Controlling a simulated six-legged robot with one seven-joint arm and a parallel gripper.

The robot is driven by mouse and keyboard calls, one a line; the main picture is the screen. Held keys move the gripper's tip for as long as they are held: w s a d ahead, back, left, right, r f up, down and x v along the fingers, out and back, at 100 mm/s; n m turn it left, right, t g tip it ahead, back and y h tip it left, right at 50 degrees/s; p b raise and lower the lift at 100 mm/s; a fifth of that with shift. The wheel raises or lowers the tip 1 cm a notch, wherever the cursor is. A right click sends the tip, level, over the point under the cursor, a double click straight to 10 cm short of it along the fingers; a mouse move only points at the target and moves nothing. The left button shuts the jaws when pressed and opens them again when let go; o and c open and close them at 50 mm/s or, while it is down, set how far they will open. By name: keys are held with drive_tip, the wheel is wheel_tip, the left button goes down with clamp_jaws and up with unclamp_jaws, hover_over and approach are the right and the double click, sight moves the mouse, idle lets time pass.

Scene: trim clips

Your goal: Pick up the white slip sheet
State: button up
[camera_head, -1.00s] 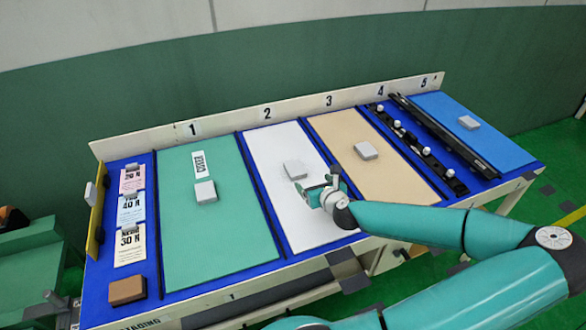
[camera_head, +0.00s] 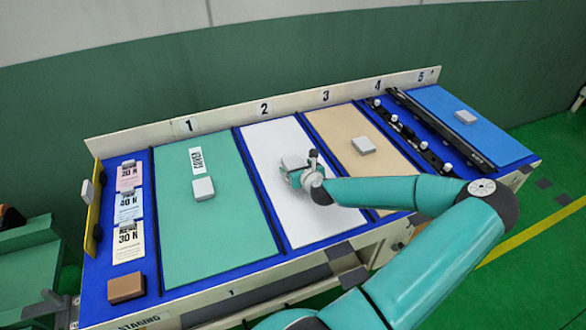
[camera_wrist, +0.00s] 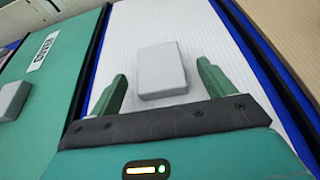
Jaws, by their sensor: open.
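The white slip sheet (camera_head: 309,217) lies flat in bay 2, between dark dividers. A light grey block (camera_head: 292,161) rests on it, partly hidden by my gripper in the head view. My gripper (camera_head: 299,172) is over the sheet at the block. In the wrist view my gripper (camera_wrist: 160,88) is open. Its two green fingers stand on either side of the grey block (camera_wrist: 161,72), with gaps between. The white sheet (camera_wrist: 200,25) spreads around and beyond the block. I cannot tell the exact height of the fingers above the sheet.
A green panel (camera_head: 218,238) with a grey block and a COVER label lies in bay 1. A tan panel (camera_head: 341,128) with a block is in bay 3. Black rails (camera_head: 440,118) and a blue panel (camera_head: 500,140) are farther right. A brown block (camera_head: 126,287) sits front left.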

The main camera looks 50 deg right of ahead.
drive_tip(key=x, duration=0.2)
drive_tip(key=shift+w+d+f, duration=0.1)
drive_tip(key=shift+w, duration=0.15)
drive_tip(key=c, duration=1.2)
